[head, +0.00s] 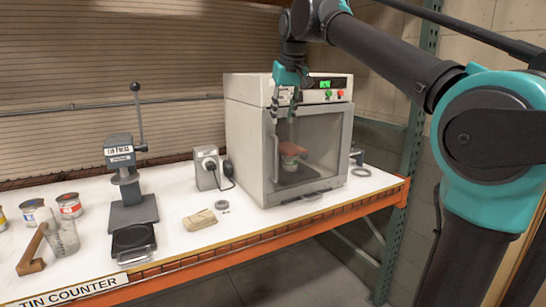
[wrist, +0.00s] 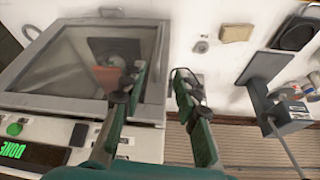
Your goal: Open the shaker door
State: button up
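The shaker (head: 245,140) is a white box cabinet on the counter. Its glass door (head: 325,150) looks shut, with a dark and reddish item visible behind the glass. A vertical bar handle (head: 276,158) runs along the door's left side. My gripper (head: 284,112) is in front of the shaker's upper left front, near the handle's top. In the wrist view my gripper (wrist: 158,80) has its two fingers spread, with nothing held between them. The door (wrist: 60,60) lies to the left there, one finger overlapping its edge. The handle is not clear in that view.
The control panel (head: 328,90) above the door has a green button and a red one; its display (wrist: 28,152) reads DONE. Left of the shaker are an outlet box (head: 207,167), a tin press (head: 125,180) and a tan block (head: 200,220). A metal post (head: 410,170) stands right.

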aim_at(277, 152)
jog(key=x, duration=1.6)
jog(key=shift+d+f, duration=0.1)
jog(key=shift+f, duration=0.05)
jog(key=shift+c, duration=0.6)
grip_shut()
